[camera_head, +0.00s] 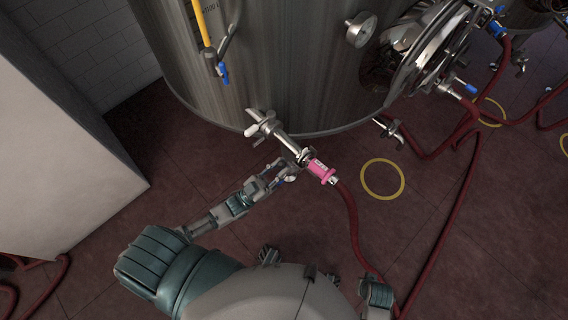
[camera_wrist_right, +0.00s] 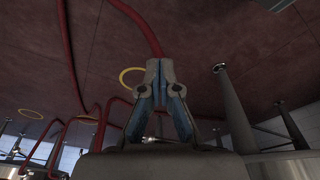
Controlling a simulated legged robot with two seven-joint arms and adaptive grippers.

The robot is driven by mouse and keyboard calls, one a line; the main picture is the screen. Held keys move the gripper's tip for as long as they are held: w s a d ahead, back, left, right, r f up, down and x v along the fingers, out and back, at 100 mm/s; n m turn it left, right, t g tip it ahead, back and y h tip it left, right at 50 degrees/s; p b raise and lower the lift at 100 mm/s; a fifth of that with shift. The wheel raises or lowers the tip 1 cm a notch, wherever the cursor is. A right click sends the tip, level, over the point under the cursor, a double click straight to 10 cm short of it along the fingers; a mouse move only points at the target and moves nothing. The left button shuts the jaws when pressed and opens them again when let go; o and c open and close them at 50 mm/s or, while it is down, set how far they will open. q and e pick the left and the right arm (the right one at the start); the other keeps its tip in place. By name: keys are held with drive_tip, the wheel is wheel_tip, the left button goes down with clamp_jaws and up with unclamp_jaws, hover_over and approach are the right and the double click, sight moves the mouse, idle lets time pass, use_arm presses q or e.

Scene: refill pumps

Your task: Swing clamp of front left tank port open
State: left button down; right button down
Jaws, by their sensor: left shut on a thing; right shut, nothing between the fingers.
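The front left tank port (camera_head: 286,141) is a steel pipe with a valve sticking out low from the big steel tank (camera_head: 270,80). A pink hose fitting (camera_head: 321,170) with a red hose (camera_head: 350,215) sits at its outer end. The small steel clamp (camera_head: 306,155) is at the joint between them; its exact opening is too small to tell. My left gripper (camera_head: 288,172) is at the joint from the lower left, shut on what looks like the clamp, its fingers partly hiding it. My right gripper (camera_wrist_right: 160,70) is shut and empty in the right wrist view, away from the port.
A yellow ring (camera_head: 382,179) is marked on the red floor right of the fitting. More red hoses and another valve outlet (camera_head: 389,128) lie to the right. A pale block (camera_head: 60,160) stands at the left. A yellow tube with a blue valve (camera_head: 222,72) hangs on the tank.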

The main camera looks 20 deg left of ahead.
use_arm(q)
drive_tip(key=shift+s+f, duration=0.15)
drive_tip(key=shift+f, duration=0.3)
use_arm(e)
drive_tip(key=shift+s+r, duration=0.1)
drive_tip(key=shift+r, duration=0.95)
use_arm(q)
drive_tip(key=c, duration=1)
unclamp_jaws()
drive_tip(key=shift+a+r, duration=0.1)
drive_tip(key=v, duration=1.2)
